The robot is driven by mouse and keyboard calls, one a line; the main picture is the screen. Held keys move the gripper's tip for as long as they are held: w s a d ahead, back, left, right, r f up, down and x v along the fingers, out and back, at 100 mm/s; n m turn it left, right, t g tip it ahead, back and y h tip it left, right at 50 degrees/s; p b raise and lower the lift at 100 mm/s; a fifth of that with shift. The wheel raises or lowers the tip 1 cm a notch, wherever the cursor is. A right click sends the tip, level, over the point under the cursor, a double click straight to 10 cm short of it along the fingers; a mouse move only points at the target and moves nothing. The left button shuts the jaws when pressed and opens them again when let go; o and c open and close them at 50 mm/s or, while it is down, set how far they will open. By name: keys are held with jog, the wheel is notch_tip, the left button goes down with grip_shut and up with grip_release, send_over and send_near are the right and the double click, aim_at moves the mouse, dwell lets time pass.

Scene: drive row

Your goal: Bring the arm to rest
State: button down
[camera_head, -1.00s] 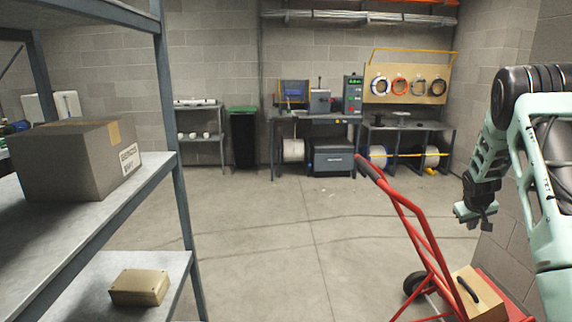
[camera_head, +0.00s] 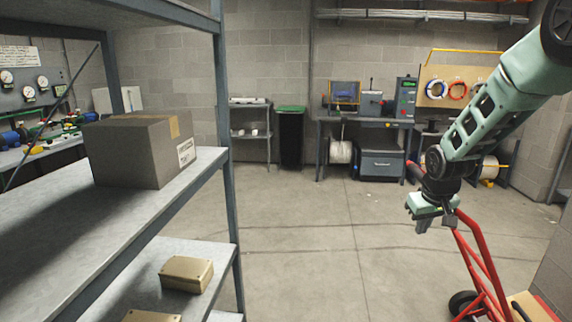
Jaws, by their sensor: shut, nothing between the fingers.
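My gripper (camera_head: 433,222) hangs at the end of my pale green arm, which reaches in from the upper right of the head view and bends down at a black wrist. The fingers are small in the picture and look shut, with nothing held. The gripper is in front of a red hand truck (camera_head: 484,262) in the picture and hides part of its frame. I cannot tell how far apart the two are.
A metal shelf (camera_head: 150,226) stands close on the left, bearing a cardboard box (camera_head: 140,152) and a tan box (camera_head: 187,273). A workbench (camera_head: 335,150) and a dark bin (camera_head: 291,138) stand at the back wall. The middle floor is clear.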

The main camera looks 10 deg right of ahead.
jog(key=s+a+r+n+y, duration=0.1)
jog(key=s+a, duration=0.3)
jog(key=a, duration=0.3)
jog(key=s+a+r+n+g, duration=0.15)
jog(key=s+a, duration=0.25)
jog(key=a, duration=0.4)
jog(key=s+a+r+n+y, duration=0.1)
jog(key=s+a+r, duration=0.1)
jog(key=s+a, duration=0.35)
jog(key=s+a+n+g, duration=0.1)
jog(key=s+a+n, duration=0.1)
jog(key=s+a, duration=0.3)
jog(key=s+a+n+g, duration=0.1)
jog(key=s+a, duration=0.3)
jog(key=s, duration=1)
jog(key=shift+s+a+r+n, duration=0.3)
jog(key=shift+a+r+n, duration=0.15)
jog(key=shift+n, duration=0.3)
